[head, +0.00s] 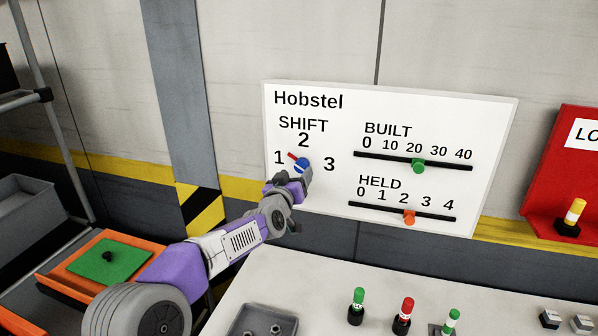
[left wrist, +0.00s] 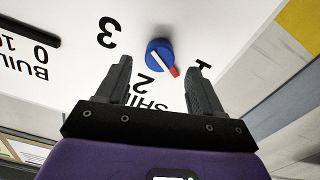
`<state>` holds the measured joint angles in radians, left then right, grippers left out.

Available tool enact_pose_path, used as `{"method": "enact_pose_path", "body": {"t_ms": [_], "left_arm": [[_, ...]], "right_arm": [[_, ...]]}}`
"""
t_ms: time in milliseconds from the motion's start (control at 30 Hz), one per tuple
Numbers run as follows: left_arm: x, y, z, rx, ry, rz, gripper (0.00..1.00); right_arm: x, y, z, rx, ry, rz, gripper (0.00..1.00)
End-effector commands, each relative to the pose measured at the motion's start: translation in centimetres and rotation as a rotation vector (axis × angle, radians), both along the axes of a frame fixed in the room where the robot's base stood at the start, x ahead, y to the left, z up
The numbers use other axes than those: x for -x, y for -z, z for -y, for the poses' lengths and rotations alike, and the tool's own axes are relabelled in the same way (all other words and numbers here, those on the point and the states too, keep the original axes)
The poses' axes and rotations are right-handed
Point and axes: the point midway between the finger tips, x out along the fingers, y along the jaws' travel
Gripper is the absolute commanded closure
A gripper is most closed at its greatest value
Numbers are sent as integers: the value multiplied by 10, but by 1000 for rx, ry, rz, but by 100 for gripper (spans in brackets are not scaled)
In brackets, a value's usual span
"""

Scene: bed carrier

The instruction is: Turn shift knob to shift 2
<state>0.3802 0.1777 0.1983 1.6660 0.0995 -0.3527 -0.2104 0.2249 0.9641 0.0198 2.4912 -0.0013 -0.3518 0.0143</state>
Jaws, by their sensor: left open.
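The shift knob (head: 301,165) is a round blue knob with a red-tipped pointer on the white Hobstel board (head: 330,110). Its pointer is aimed up and left, between the 1 and the 2. In the left wrist view the knob (left wrist: 158,50) appears upside down, its white and red pointer between the 2 and the 1. My left gripper (head: 299,177) is in front of the board, just below the knob in the head view. In the left wrist view its fingers are apart, with the knob between and just beyond the tips; contact is not visible. My right gripper is not in view.
The board also carries a BUILT slider with a green handle (head: 418,166) and a HELD slider with an orange handle (head: 409,216). Below is a light desk (head: 300,275) with several switches and a grey tray (head: 262,321). A red panel (head: 560,170) is at right.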

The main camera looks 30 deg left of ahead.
Motion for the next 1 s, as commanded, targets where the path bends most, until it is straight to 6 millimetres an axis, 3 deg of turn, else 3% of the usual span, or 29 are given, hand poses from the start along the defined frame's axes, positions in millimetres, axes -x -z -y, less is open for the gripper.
{"method": "enact_pose_path", "body": {"t_ms": [233,600,1000], "left_arm": [[-27,0,-6,1,1,0,33],[-32,0,-7,0,1,0,33],[-32,0,-7,0,1,0,89]], "right_arm": [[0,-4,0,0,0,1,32],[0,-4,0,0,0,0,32],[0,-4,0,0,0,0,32]]}}
